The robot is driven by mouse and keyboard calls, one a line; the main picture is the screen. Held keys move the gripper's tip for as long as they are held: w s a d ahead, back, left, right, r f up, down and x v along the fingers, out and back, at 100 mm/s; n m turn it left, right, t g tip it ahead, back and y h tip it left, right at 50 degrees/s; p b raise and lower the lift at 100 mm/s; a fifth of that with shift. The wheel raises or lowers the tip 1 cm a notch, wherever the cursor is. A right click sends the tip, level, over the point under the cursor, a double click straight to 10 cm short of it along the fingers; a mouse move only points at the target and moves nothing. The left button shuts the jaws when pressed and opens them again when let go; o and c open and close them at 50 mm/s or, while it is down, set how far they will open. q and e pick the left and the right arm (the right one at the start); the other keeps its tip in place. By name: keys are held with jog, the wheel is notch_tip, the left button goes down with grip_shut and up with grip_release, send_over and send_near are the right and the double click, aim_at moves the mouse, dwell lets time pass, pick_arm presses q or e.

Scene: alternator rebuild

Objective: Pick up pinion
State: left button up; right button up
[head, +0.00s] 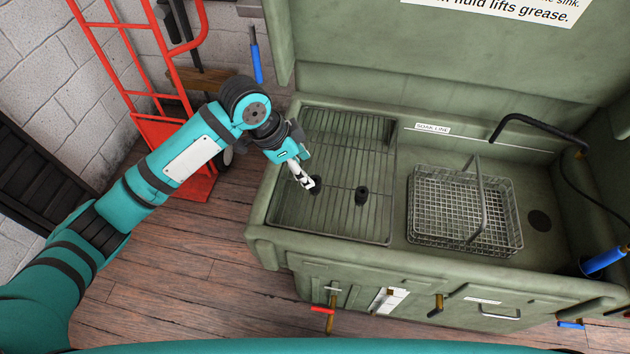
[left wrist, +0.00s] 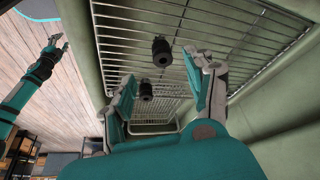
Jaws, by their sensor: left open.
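Two small dark cylindrical parts stand on the wire rack in the wash sink; I cannot tell which one is the pinion. The left part (head: 315,187) is just by the fingertips of my left gripper (head: 306,180), partly covered by them. The right part (head: 361,194) stands apart in the open. My left gripper (left wrist: 160,68) is open and empty. My right gripper (left wrist: 54,46) shows small in the left wrist view, its fingers unclear.
A wire basket (head: 420,222) with a raised handle sits right of the rack (head: 300,215). A black curved spout (head: 520,117) is at the back right. The sink's front rim (head: 340,252) and tall back panel bound the space. A red hand truck (head: 165,125) stands left.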

aim_at(314, 190)
pick_arm(q)
jog(key=x, duration=0.3)
jog(key=shift+d+f, duration=0.1)
jog(key=shift+f, duration=0.1)
jog(key=x, duration=0.2)
jog(key=p+x, duration=0.1)
jog(key=x, duration=0.1)
jog(key=shift+w+f+p, duration=0.25)
jog(key=shift+p, duration=0.05)
jog(key=shift+d+f, duration=0.1)
jog(key=shift+f, duration=0.05)
pick_arm(e)
jog(key=shift+w+a+r, duration=0.3)
jog(key=shift+w+r, duration=0.55)
jog(key=shift+r, duration=0.05)
pick_arm(q)
jog(key=shift+c, duration=0.7)
grip_shut()
pick_arm(e)
jog(key=shift+d, duration=0.2)
